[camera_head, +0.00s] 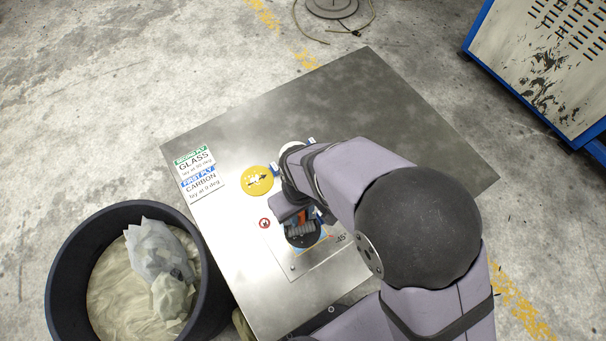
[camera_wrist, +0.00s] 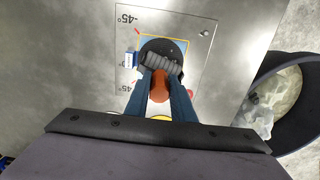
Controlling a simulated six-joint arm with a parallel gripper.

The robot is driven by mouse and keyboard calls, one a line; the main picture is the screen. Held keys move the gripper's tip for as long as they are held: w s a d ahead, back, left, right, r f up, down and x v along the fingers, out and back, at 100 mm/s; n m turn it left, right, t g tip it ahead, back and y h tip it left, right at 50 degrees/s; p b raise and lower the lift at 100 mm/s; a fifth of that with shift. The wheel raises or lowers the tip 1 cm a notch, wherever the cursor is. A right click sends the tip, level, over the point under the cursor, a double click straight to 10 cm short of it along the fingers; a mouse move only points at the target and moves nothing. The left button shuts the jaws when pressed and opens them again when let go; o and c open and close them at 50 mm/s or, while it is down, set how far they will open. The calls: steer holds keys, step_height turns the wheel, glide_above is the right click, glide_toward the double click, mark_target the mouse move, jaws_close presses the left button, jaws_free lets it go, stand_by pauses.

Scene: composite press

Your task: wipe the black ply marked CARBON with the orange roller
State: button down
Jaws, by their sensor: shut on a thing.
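The orange roller has an orange handle (camera_wrist: 159,88) and a grey ribbed drum (camera_wrist: 163,64). My gripper (camera_wrist: 162,78) is shut on the handle, a dark finger on each side. The drum is over the round black ply (camera_wrist: 164,45), near its middle in the wrist view; I cannot tell whether it presses on it. In the head view the black ply (camera_head: 308,241) shows just below my gripper (camera_head: 301,214), partly hidden by the roller. No CARBON lettering is readable on the ply. It lies over a blue-edged square on a pale plate (camera_wrist: 192,55) with -45° marks.
The plate is on a grey metal table (camera_head: 350,95). A yellow disc (camera_head: 257,181) with an arrow and a GLASS/CARBON sign (camera_head: 198,174) are to the left of my arm. A black bin (camera_head: 62,262) with crumpled material stands beside the table. The table's far part is clear.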

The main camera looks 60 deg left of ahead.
steer(key=shift+a, duration=0.15)
steer(key=shift+a+f, duration=0.1)
steer(key=shift+a, duration=0.75)
steer(key=shift+d, duration=0.15)
steer(key=shift+d+p, duration=0.3)
steer(key=shift+d, duration=0.7)
steer(key=shift+d, duration=0.95)
steer(key=shift+r+p, duration=0.2)
steer(key=shift+p, duration=0.2)
